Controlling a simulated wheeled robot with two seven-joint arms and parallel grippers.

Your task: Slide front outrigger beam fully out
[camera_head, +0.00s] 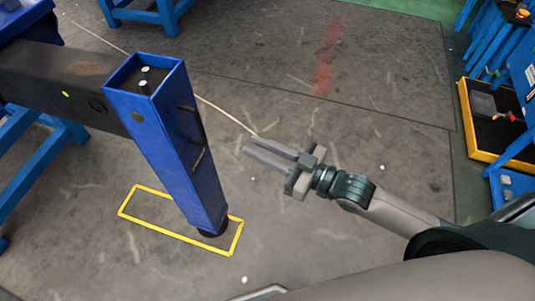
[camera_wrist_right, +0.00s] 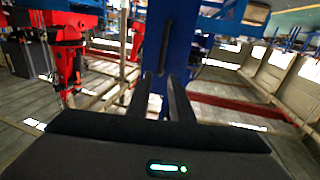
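The front outrigger beam (camera_head: 62,78) is a dark beam coming in from the left in the head view. Its outer end meets a tall blue outrigger leg (camera_head: 170,150), which stands upright with two pale pins on its top. A dark bar handle (camera_head: 197,160) is on the leg's right face; the handle also shows in the right wrist view (camera_wrist_right: 164,45). My right gripper (camera_head: 248,144) is open and empty, to the right of the leg and apart from it, pointing toward it. In the wrist view its fingertips (camera_wrist_right: 161,77) show a gap. My left gripper is not in view.
A yellow rectangle (camera_head: 128,203) is marked on the floor around the leg's foot. Blue stands (camera_head: 40,175) support the left side. A yellow-edged tray (camera_head: 468,110) and blue racks are at the right. The floor between gripper and leg is clear.

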